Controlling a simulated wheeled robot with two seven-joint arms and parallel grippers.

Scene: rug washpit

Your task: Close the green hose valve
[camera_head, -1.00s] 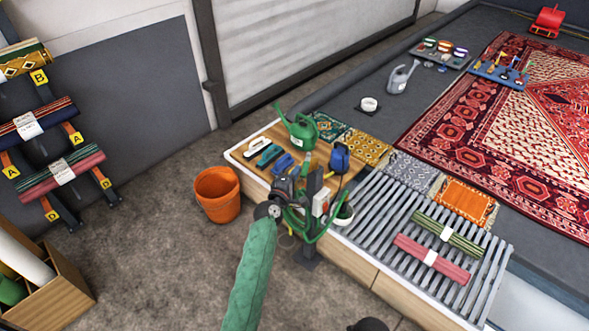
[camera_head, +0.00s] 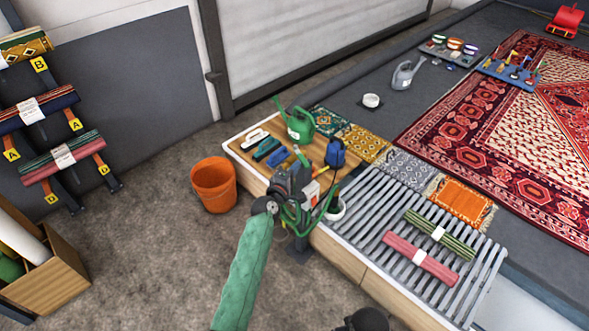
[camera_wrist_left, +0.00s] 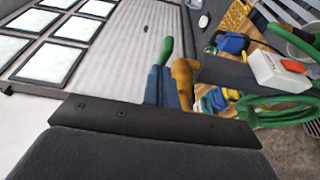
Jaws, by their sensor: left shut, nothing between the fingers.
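The hose valve shows in the left wrist view as a brass-coloured body (camera_wrist_left: 184,78) with a green handle (camera_wrist_left: 167,48) sticking up beside it. A green hose (camera_wrist_left: 272,112) loops at the right there, and also hangs by the dark post in the head view (camera_head: 292,217). My left gripper (camera_head: 296,174) is at the post, largely merged with dark parts behind it. In the left wrist view its shut, empty fingers (camera_wrist_left: 161,88) point at the green handle, close beside the brass body. I cannot tell whether they touch.
A white box with a red button (camera_wrist_left: 279,70) sits on the post, right of the valve. A wooden bench top (camera_head: 262,172) behind holds brushes, a blue tool (camera_head: 335,154) and a green watering can (camera_head: 300,124). An orange bucket (camera_head: 213,186) stands left.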

